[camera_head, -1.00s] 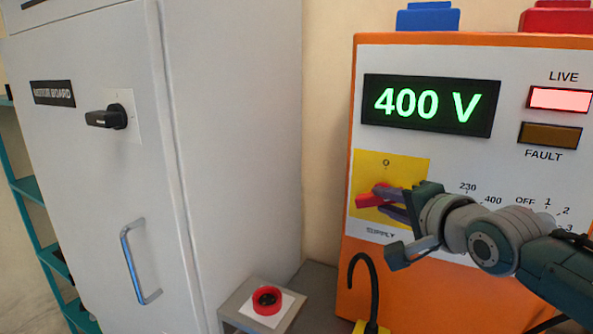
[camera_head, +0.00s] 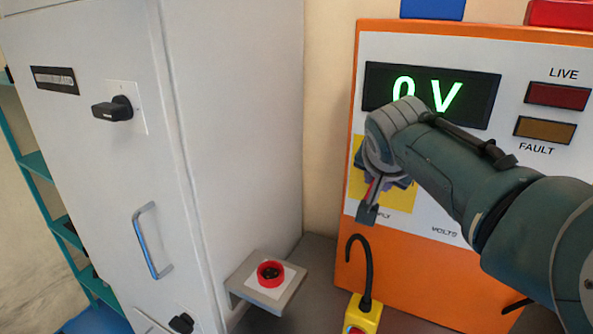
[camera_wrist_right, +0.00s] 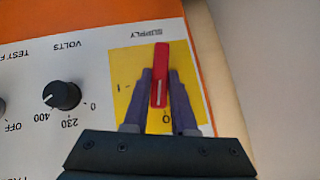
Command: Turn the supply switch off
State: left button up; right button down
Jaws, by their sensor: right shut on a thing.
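The supply switch has a red handle (camera_wrist_right: 160,62) on a yellow plate (camera_wrist_right: 128,65). In the right wrist view, which sees the panel upside down, the handle lies in line with the O mark, and the I mark is off to its side. My right gripper (camera_wrist_right: 161,84) is shut on the red handle, one finger on each side. In the head view my right arm hides most of the switch; a sliver of red shows beside the gripper (camera_head: 373,190). The display (camera_head: 480,95) reads 0 V and the LIVE lamp (camera_head: 557,95) is dark. My left gripper is not in view.
A VOLTS knob (camera_wrist_right: 62,95) sits beside the yellow plate. A grey cabinet (camera_head: 235,120) with a black rotary handle (camera_head: 113,109) stands to the left.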

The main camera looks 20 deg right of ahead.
jog(key=shift+w+a+n+g+h+b, duration=0.15)
jog(key=shift+n+g+h+b, duration=0.7)
jog(key=shift+b, duration=0.7)
jog(key=c, duration=0.7)
grip_release()
jog(key=v, duration=1)
jog(key=shift+w+r, duration=0.15)
